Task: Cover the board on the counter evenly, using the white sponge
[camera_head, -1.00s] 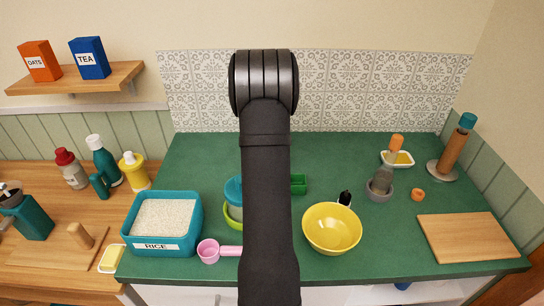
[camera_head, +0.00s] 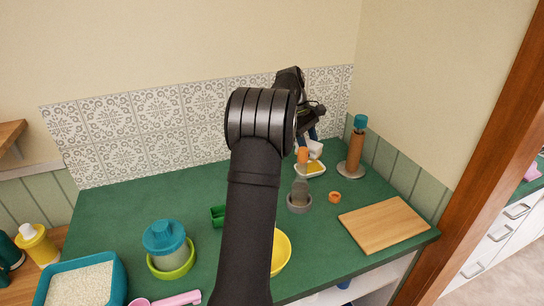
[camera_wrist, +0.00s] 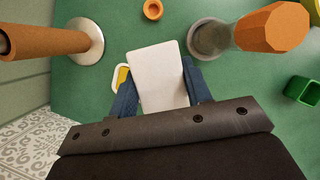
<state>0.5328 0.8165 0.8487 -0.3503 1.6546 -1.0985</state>
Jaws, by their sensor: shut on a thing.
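The white sponge (camera_wrist: 158,72) is between the blue fingers of my gripper (camera_wrist: 160,84) in the wrist view; my gripper is shut on it. In the head view the sponge (camera_head: 315,148) shows at the back right, just above a white dish with a yellow filling (camera_head: 311,169). I cannot tell whether they touch. The dish's edge also shows beside the left finger in the wrist view (camera_wrist: 119,78). The bare, light wooden board (camera_head: 384,225) lies on the green counter at the front right, apart from my gripper.
A wooden roll stand (camera_head: 355,150) stands right of the sponge. A grey cup with an orange-handled tool (camera_head: 299,201) and an orange ring (camera_head: 334,197) lie between dish and board. A yellow bowl (camera_head: 281,252) is partly hidden by my arm.

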